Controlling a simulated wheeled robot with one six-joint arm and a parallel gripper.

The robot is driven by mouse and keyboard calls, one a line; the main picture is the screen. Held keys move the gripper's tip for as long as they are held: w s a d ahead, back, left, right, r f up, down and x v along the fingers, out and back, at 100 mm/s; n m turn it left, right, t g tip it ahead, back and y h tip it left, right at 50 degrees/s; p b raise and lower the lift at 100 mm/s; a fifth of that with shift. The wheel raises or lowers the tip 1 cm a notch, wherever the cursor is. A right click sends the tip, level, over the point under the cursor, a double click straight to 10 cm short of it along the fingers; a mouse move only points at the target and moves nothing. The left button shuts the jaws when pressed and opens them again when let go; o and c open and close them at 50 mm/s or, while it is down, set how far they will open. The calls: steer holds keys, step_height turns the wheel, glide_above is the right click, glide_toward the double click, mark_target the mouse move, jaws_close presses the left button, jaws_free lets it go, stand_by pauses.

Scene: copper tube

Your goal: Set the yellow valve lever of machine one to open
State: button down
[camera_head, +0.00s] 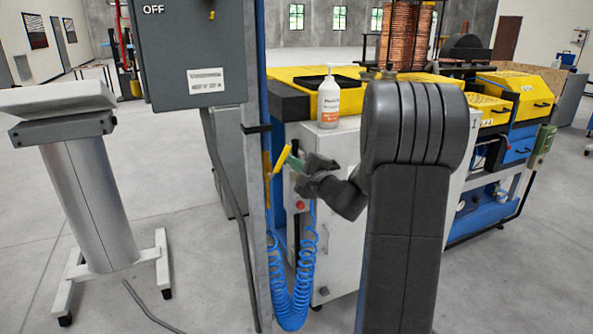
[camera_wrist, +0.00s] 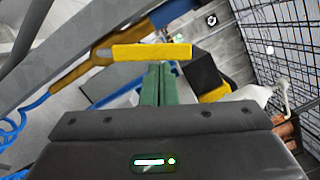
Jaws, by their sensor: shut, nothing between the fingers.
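The yellow valve lever (camera_head: 282,160) shows in the head view as a short tilted bar beside the grey post, its upper end leaning right. In the wrist view the lever (camera_wrist: 152,52) lies crosswise just beyond my fingertips. My gripper (camera_head: 296,164) is just right of the lever in the head view. Its green fingers (camera_wrist: 157,82) are shut together with nothing between them. Their tips are at or very near the lever; I cannot tell whether they touch. The valve body behind the lever is mostly hidden.
The grey post (camera_head: 256,220) stands close left of my gripper, with a grey OFF box (camera_head: 190,55) above. A blue coiled hose (camera_head: 291,300) hangs below. A white bottle (camera_head: 329,102) stands on the white cabinet (camera_head: 345,150). A grey pedestal (camera_head: 88,200) stands at left on open floor.

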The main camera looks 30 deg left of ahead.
mark_target(285, 158)
steer(key=n+b, duration=0.1)
steer(key=b, duration=0.1)
steer(key=s+a+r+n+b, duration=0.1)
steer(key=n, duration=0.1)
steer(key=shift+s+g+b, duration=0.1)
steer(key=shift+g+b, duration=0.2)
steer(key=shift+b, duration=0.05)
steer(key=shift+s+a+r+n+g+h+b, duration=0.15)
steer(key=shift+s+a+r+n+h+b, duration=0.1)
steer(key=shift+n+b, duration=0.35)
steer(key=shift+s+a+r+n+g+h+b, duration=0.15)
steer(key=shift+s+a+r+n+b, duration=0.1)
steer(key=shift+n+b, duration=0.35)
steer(key=shift+d, duration=0.1)
